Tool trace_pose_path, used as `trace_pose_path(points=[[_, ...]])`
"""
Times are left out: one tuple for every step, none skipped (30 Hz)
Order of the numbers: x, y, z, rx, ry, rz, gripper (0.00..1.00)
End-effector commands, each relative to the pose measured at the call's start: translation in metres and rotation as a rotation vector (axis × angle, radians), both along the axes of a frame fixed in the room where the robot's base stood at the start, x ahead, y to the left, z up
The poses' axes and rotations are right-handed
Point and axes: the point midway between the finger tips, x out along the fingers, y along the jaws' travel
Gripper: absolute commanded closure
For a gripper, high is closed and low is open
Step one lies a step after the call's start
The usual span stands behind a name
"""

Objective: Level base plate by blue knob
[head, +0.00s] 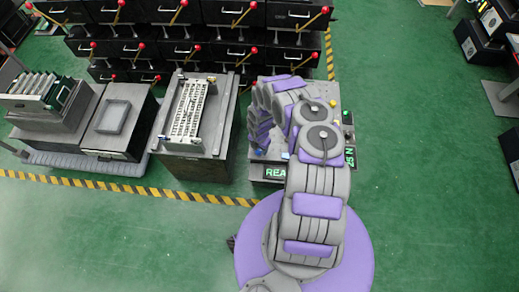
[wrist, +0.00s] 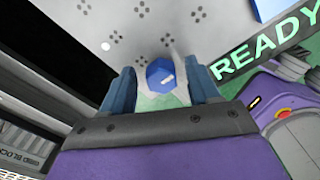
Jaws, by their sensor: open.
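The blue knob (wrist: 160,75) shows in the wrist view, round with a white mark on its top. My gripper (wrist: 161,88) is open, with one dark blue finger on each side of the knob. I cannot tell whether either finger touches it. The grey base plate (wrist: 130,28), with groups of small dark holes, lies beyond the knob. In the head view my arm covers most of the fixture (head: 270,172), and a small blue spot (head: 258,152) shows at its left edge. The plate's tilt cannot be told.
A green READY display (wrist: 262,47) runs beside the plate, next to another blue part (wrist: 272,8). A yellow knob (head: 333,103) sits at the fixture's back right. A bench with a metal rack (head: 188,108) stands to the left.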

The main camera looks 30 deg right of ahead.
Motion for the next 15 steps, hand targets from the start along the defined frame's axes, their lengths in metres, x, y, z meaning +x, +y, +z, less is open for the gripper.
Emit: trace_pose_path(points=[[0.0001,0.0006,-0.0019,0.0,0.0,0.001,0.39],[0.0001,0.0005,-0.0023,0.0,0.0,0.001,0.39],[0.0001,0.0002,-0.0024,0.0,0.0,0.001,0.39],[0.0002,-0.0001,-0.0025,0.0,0.0,0.001,0.39],[0.0001,-0.0005,-0.0025,0.001,0.0,0.0,0.39],[0.0,-0.0009,-0.0024,0.001,0.0,0.0,0.39],[-0.0001,-0.0012,-0.0024,0.002,0.001,0.0,0.39],[0.0,-0.0013,-0.0024,0.002,0.001,0.0,0.39],[-0.0001,-0.0015,-0.0024,0.002,0.001,-0.001,0.39],[-0.0001,-0.0014,-0.0025,0.002,0.001,-0.001,0.42],[-0.0002,-0.0014,-0.0025,0.002,0.001,-0.001,0.45],[-0.0002,-0.0013,-0.0025,0.002,0.001,-0.001,0.49],[-0.0002,-0.0013,-0.0025,0.002,0.001,-0.001,0.52],[-0.0002,-0.0013,-0.0025,0.002,0.001,-0.001,0.55],[-0.0003,-0.0012,-0.0025,0.002,0.001,0.0,0.58]])
